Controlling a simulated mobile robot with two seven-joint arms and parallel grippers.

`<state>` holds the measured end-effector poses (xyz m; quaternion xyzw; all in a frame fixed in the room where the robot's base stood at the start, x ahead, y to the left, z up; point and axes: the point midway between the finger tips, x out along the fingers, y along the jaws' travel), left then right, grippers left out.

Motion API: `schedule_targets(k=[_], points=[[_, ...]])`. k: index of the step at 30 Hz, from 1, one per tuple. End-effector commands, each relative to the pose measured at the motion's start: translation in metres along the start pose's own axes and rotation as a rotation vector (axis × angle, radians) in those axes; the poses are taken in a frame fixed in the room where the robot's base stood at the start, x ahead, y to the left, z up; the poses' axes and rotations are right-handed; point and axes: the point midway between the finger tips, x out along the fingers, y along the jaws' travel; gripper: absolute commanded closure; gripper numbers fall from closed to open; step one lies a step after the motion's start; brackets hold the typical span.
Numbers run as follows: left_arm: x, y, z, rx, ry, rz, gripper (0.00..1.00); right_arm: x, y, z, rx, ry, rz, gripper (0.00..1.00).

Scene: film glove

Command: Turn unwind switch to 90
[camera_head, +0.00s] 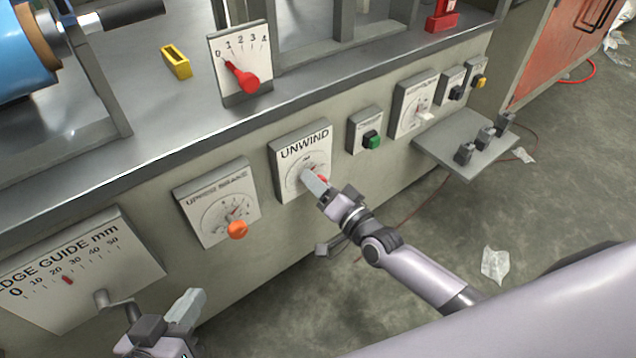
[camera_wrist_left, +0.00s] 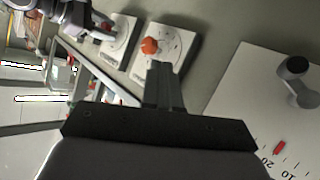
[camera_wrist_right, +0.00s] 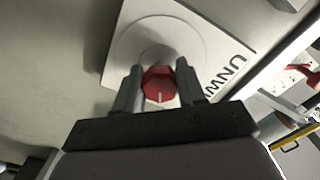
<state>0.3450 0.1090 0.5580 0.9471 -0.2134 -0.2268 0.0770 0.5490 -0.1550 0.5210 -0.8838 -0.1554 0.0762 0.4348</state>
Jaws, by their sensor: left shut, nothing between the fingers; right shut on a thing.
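The unwind switch is a red knob (camera_wrist_right: 159,85) on a white panel marked UNWIND (camera_head: 290,157) on the front of the machine. My right gripper (camera_head: 314,182) is at this panel. In the right wrist view its two fingers (camera_wrist_right: 157,88) stand on either side of the red knob and are shut on it. A white line shows on the knob's face. The fingers hide part of the dial, so its reading cannot be told. My left gripper (camera_head: 188,308) is shut and empty, low in front of the edge guide panel; its fingers also show in the left wrist view (camera_wrist_left: 164,88).
An orange knob (camera_head: 237,230) sits on the panel left of UNWIND. The edge guide panel (camera_head: 80,265) has a protruding crank. A green button (camera_head: 372,140) and a small shelf (camera_head: 455,150) are to the right. A red lever (camera_head: 243,78) stands above.

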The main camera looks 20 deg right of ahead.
Motion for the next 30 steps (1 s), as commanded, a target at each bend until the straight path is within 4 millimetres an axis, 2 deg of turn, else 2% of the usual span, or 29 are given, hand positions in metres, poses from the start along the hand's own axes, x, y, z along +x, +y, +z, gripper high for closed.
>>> schedule_targets(k=[6, 15, 30], points=[[0.003, 0.0016, -0.0006, -0.008, 0.007, 0.013, 1.0, -0.0007, 0.0008, 0.0021, 0.185, -0.003, 0.001, 0.91], [0.0059, 0.0054, -0.0044, -0.021, 0.021, 0.033, 1.0, -0.0008, 0.0004, 0.0021, 0.366, -0.003, 0.002, 0.91], [0.0063, 0.0075, -0.0034, -0.029, 0.02, 0.041, 1.0, -0.0009, -0.0004, 0.002, 0.45, -0.004, 0.002, 0.91]])
